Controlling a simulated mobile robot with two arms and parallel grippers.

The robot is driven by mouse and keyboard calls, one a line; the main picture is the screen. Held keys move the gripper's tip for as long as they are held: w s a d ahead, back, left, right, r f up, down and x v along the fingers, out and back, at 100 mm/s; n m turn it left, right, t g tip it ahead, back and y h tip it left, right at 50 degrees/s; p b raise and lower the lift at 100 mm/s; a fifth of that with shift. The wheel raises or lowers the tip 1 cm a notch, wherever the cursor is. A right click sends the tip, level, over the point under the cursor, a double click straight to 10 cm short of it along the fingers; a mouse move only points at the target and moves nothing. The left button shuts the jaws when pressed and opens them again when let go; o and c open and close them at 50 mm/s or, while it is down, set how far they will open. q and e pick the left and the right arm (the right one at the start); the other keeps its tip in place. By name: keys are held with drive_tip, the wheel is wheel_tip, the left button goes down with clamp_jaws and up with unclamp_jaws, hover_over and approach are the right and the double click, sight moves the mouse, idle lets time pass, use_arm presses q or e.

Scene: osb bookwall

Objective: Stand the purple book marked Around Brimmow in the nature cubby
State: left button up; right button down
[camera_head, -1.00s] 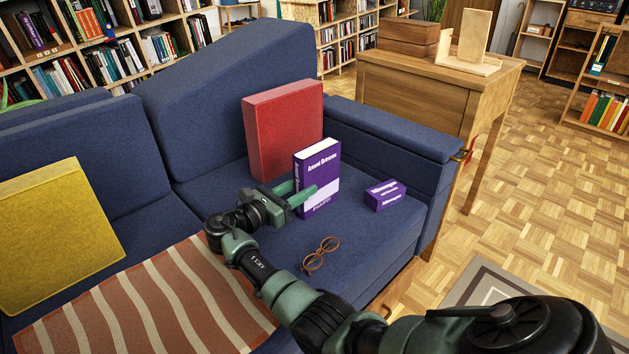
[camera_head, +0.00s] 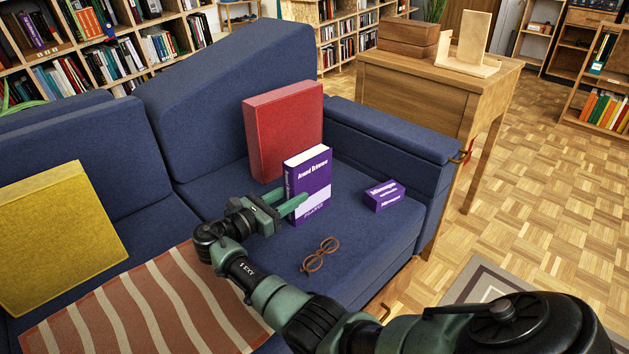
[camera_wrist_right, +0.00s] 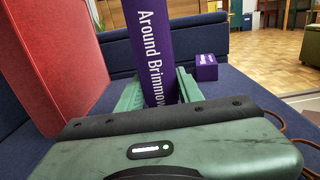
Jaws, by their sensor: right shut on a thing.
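The purple book marked Around Brimmow (camera_head: 317,180) is upright at the right end of the blue sofa seat, in front of a red cushion. In the right wrist view the book's spine (camera_wrist_right: 152,45) stands between the two fingers (camera_wrist_right: 160,92). I cannot tell whether the book's bottom touches the seat. My left gripper is not in view. Shelves of books (camera_head: 98,62) line the back left, but I cannot make out a nature cubby label.
A small purple box (camera_head: 385,196) and brown round glasses (camera_head: 320,254) lie on the seat. The red cushion (camera_head: 284,130) stands close behind the book. A yellow cushion (camera_head: 58,235) and striped blanket (camera_head: 150,308) are at left. A wooden desk (camera_head: 415,90) stands behind the armrest.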

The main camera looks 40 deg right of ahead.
drive_tip(key=c, duration=0.8)
unclamp_jaws()
drive_tip(key=shift+c, duration=0.2)
drive_tip(key=shift+f, duration=0.1)
drive_tip(key=shift+c, duration=0.6)
drive_tip(key=shift+d, duration=0.4)
drive_tip(key=shift+d+p, duration=0.35)
drive_tip(key=shift+d, duration=0.3)
